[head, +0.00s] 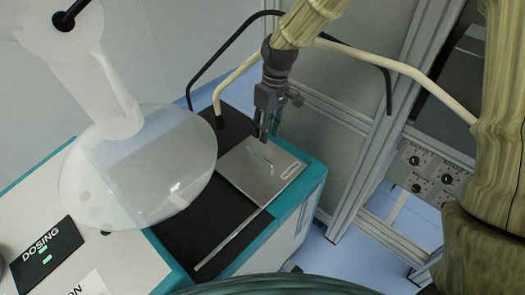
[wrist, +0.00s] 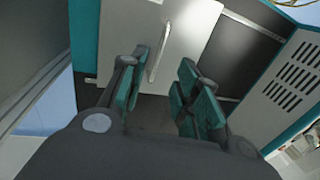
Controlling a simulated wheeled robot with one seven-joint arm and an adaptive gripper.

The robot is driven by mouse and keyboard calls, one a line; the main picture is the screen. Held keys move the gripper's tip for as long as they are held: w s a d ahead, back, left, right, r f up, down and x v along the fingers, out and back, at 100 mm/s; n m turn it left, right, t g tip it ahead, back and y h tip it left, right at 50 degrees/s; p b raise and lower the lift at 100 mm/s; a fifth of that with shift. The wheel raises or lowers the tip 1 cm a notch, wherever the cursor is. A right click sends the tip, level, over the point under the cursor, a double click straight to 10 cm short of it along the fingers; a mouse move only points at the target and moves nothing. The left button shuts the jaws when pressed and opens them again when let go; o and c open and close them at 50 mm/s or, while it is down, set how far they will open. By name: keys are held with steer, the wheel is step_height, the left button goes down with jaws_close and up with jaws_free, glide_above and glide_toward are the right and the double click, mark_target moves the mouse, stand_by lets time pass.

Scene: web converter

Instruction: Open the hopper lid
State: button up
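The hopper lid (head: 248,182) is a flat grey metal plate with a small label. It lies flat and closed on top of a teal and white machine. Its thin bar handle (head: 262,157) stands up near the far side. My gripper (head: 266,136) points down just above and beside the far end of the handle. In the wrist view the lid (wrist: 195,22) is at the top, and its handle (wrist: 158,52) runs into the gap between the fingers, nearer the left one. My gripper (wrist: 162,88) is open there, with nothing held. Contact with the handle cannot be told.
A translucent rounded vessel (head: 135,165) stands left of the lid. A long metal rod (head: 232,238) runs along the lid's near side. A grey framed cabinet (head: 350,125) and a knob panel (head: 430,172) stand to the right. Black and cream curved tubes (head: 222,58) arch behind.

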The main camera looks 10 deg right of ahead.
glide_above(259, 161)
steer(key=s, duration=0.2)
steer(key=f, duration=0.8)
steer(key=shift+d+f+p, duration=0.15)
steer(key=shift+d+p, duration=0.15)
steer(key=shift+p, duration=0.05)
jaws_close()
